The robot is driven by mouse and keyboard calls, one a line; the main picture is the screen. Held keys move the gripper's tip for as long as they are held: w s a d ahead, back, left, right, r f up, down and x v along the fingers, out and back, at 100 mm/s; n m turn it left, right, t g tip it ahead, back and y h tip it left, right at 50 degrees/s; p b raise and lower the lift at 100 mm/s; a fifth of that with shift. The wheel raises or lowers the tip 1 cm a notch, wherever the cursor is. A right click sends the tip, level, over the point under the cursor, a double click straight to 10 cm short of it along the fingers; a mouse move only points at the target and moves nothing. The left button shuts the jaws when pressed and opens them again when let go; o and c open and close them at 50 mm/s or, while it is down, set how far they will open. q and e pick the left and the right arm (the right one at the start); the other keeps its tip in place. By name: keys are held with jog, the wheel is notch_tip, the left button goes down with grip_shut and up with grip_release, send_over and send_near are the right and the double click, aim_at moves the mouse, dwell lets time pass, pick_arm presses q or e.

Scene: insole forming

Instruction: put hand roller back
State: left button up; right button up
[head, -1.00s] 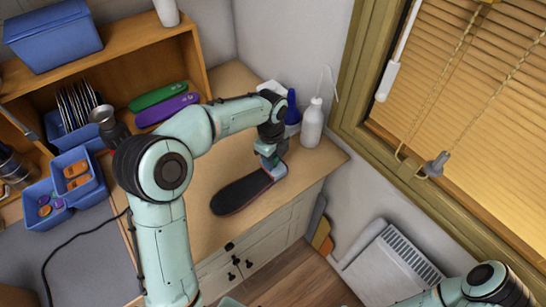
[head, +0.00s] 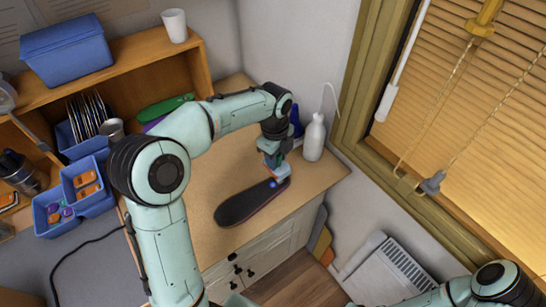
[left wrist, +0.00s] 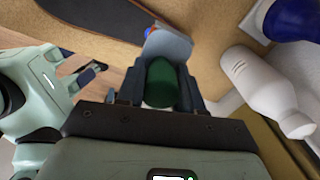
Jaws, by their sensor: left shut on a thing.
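My left gripper (head: 274,158) is shut on the hand roller, low over the far right end of the dark insole (head: 245,205). In the left wrist view the roller's green grip (left wrist: 161,84) sits between the fingers, with a grey-blue part (left wrist: 168,46) beyond it. Small orange and blue patches show below the gripper in the head view. I cannot tell whether the roller touches the insole. The insole also shows in the left wrist view (left wrist: 95,14).
A white bottle (head: 314,138) stands just right of my left gripper; it also shows in the left wrist view (left wrist: 262,85). Blue bins (head: 88,180) with small parts stand at left, beside a wooden shelf (head: 150,62). Bare worktop (head: 205,185) lies left of the insole.

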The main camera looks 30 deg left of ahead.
pick_arm(q)
jog(key=w+a+r, duration=0.1)
jog(key=a+r, duration=0.1)
jog(key=w+a+r, duration=0.1)
jog(key=a+r, duration=0.1)
jog(key=a, duration=0.1)
jog(key=w+a+r, duration=0.1)
jog(key=a+r, duration=0.1)
jog(key=a, duration=0.1)
jog(key=shift+w+a+r, duration=0.15)
jog(key=shift+a+r, duration=0.05)
jog(key=shift+r, duration=0.15)
jog(key=a+r, duration=0.4)
jog(key=a, duration=0.1)
jog(key=shift+s+a+r+g, duration=0.3)
jog(key=shift+s+a, duration=0.05)
jog(key=f, duration=1.3)
jog(key=f+b, duration=0.1)
jog(key=f, duration=0.5)
jog(key=shift+s+a+f, duration=0.1)
jog(key=shift+a+f, duration=0.15)
jog(key=shift+f, duration=0.05)
pick_arm(e)
jog(key=shift+s+f, duration=0.6)
jog(key=shift+s, duration=0.2)
